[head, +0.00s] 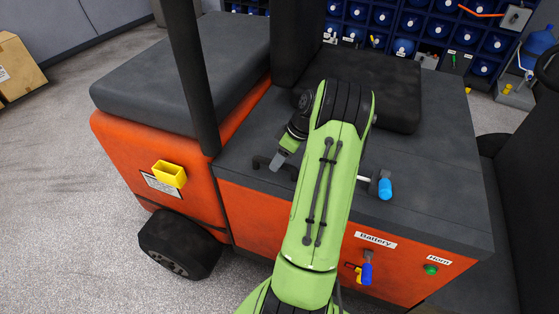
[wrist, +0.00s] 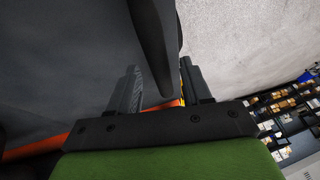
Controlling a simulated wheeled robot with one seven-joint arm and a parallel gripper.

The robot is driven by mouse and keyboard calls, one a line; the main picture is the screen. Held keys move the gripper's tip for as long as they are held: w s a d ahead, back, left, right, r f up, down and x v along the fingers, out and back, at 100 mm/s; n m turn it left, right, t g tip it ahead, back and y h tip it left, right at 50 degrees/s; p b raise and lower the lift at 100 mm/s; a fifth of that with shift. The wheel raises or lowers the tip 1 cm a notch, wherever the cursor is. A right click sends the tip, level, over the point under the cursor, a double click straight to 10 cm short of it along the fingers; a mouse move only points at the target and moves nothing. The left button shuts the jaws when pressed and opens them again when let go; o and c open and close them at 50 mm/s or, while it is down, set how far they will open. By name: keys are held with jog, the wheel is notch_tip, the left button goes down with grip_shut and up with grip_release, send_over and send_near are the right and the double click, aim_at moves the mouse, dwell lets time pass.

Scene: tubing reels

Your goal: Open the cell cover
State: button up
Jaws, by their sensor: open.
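The orange vehicle (head: 262,215) has a thick dark grey cover (head: 185,70) over its left end and a flat grey deck (head: 430,175) on the right. I cannot tell for sure which panel is the cell cover. My gripper (head: 273,163) is over the deck's left part, close to the black post (head: 194,80), with its fingers toward the left. In the wrist view my gripper (wrist: 158,70) is open, with a dark bar (wrist: 152,40) showing between its fingers. I cannot tell whether they touch it. My green arm hides part of the deck.
A yellow open box (head: 170,173) is on the vehicle's orange side. A blue-handled lever (head: 384,187) stands on the deck. A blue knob (head: 366,272) and green button (head: 431,269) are on the front. Blue reel shelves stand behind. The left floor is clear, with a carton (head: 18,65).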

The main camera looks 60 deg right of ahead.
jog(key=shift+w+f, duration=0.1)
jog(key=shift+f, duration=0.05)
grip_shut()
dwell(0.4)
